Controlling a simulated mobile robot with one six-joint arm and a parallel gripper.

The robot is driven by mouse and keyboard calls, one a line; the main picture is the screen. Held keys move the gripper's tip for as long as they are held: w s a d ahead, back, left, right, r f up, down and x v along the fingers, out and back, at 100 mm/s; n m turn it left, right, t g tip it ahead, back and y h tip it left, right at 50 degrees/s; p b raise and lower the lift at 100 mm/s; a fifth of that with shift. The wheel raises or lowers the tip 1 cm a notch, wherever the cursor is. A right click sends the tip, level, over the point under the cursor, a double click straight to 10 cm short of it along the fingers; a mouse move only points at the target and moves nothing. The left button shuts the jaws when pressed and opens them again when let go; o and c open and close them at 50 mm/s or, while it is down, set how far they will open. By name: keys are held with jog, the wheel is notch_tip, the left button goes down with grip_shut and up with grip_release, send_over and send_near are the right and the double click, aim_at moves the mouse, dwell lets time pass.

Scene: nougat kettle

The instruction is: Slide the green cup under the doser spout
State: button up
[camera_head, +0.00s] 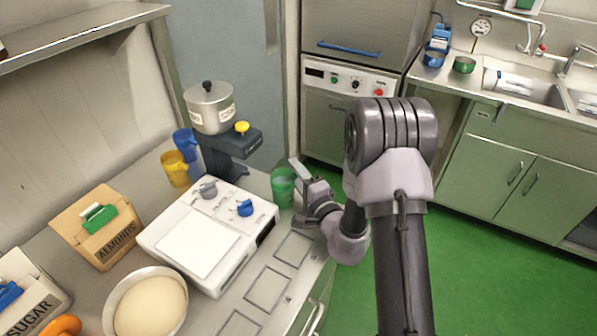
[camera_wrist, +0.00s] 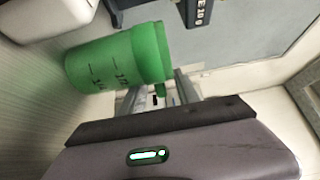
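The green cup (camera_head: 283,188) stands upright on the counter, right of the white scale and in front of the doser. In the wrist view the green cup (camera_wrist: 112,60) appears large at upper left, with dark measuring marks. My gripper (camera_head: 303,177) is just right of the cup, low over the counter. In the wrist view its fingers (camera_wrist: 160,94) look apart, with the cup beside them rather than clearly between them. Whether they touch the cup is unclear. The doser (camera_head: 211,108) has a metal hopper and a dark body (camera_head: 233,143). Its spout outlet is not clearly visible.
The white scale (camera_head: 205,240) with grey and blue knobs stands left of the cup. Blue (camera_head: 185,142) and yellow (camera_head: 174,168) jugs stand left of the doser. An almonds box (camera_head: 97,225) and a dough bowl (camera_head: 148,304) are farther left. The counter edge lies close right.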

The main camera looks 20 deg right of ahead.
aim_at(285, 173)
grip_shut()
dwell(1.4)
jog(key=shift+w+a+r+p, duration=0.1)
jog(key=shift+w+a+p, duration=0.35)
jog(key=shift+w+a, duration=1.35)
jog(key=shift+w, duration=0.1)
jog(key=shift+w+a+p, duration=0.3)
jog(key=shift+w+a, duration=1.35)
jog(key=shift+w, duration=0.1)
jog(key=shift+w+a, duration=0.2)
jog(key=shift+w, duration=0.05)
jog(key=shift+w+a+r, duration=0.1)
jog(key=shift+w+a, duration=0.05)
jog(key=shift+w, duration=0.05)
